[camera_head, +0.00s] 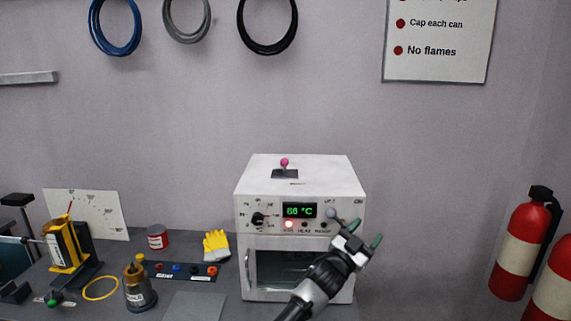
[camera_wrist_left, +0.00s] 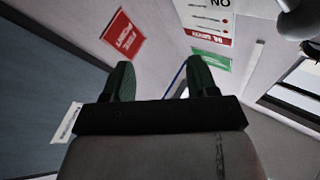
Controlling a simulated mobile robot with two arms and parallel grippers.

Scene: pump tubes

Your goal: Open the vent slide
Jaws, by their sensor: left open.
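A white box oven (camera_head: 300,175) with a green digital display stands on the bench. On its top is a dark plate with a pink knob (camera_head: 284,162), which looks like the vent slide; how far it is slid I cannot tell. My left gripper (camera_head: 366,232) is in front of the oven's upper right front, apart from the pink knob and lower than it. Its green fingers are spread and empty, also in the left wrist view (camera_wrist_left: 162,78). My right gripper is not in view.
The oven door (camera_head: 285,265) looks closed, its handle at the left. A grey round knob (camera_head: 331,213) sits on the panel beside my gripper. Fire extinguishers (camera_head: 524,245) are at right.

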